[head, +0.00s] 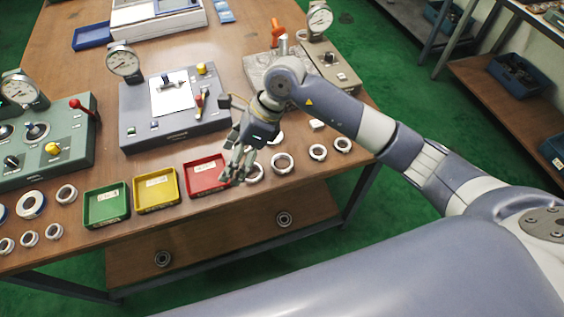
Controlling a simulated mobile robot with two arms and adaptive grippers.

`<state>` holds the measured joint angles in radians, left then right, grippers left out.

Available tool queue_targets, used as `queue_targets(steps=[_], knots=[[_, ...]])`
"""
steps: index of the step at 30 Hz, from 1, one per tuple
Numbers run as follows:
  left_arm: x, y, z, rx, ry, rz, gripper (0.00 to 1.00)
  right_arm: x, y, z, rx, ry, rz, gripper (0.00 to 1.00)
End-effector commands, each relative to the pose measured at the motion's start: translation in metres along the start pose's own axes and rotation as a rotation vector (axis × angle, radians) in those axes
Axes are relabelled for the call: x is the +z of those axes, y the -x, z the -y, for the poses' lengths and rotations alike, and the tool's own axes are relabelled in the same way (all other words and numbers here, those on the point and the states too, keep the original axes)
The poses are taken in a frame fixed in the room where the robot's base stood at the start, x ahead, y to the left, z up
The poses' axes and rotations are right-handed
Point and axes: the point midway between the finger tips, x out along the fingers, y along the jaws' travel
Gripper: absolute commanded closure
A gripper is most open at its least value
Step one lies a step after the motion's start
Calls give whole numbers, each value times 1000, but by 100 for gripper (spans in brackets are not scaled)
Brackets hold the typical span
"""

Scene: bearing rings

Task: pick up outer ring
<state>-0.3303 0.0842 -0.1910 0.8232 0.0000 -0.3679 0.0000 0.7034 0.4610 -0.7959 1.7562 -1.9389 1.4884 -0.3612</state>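My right gripper (238,168) reaches in from the right and points down over the front of the table, at the right edge of the red tray. Whether its fingers are apart or closed is too small to tell. A metal ring (256,175) lies beside the fingertips, partly hidden by them; I cannot tell if they touch. More rings lie in a row to the right: a larger one (282,163), then two smaller ones (318,152) (343,145). At the left lie a large ring (31,205), another ring (66,194) and several small ones (29,239). My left gripper is not in view.
Green (106,222), yellow (138,205) and red (187,189) trays line the wooden table's front edge. Behind them stand a grey gauge station (142,137), a green one (75,150) and another gauge (340,72). Two rings (284,219) (163,259) lie on the lower shelf.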

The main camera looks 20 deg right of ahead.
Motion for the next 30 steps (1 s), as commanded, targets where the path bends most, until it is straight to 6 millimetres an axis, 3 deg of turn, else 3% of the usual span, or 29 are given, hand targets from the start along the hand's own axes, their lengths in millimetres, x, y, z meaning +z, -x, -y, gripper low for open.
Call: queue_targets(steps=[3,6,11,19,30], knots=[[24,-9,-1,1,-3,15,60,-50,24,37,-96,16,-251,26],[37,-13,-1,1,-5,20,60,-78,44,55,-148,9,-399,26],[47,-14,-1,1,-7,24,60,-101,61,68,-182,-7,-514,26],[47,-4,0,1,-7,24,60,-123,29,75,-183,-10,-527,26],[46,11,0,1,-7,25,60,-136,0,82,-181,-10,-525,26]])
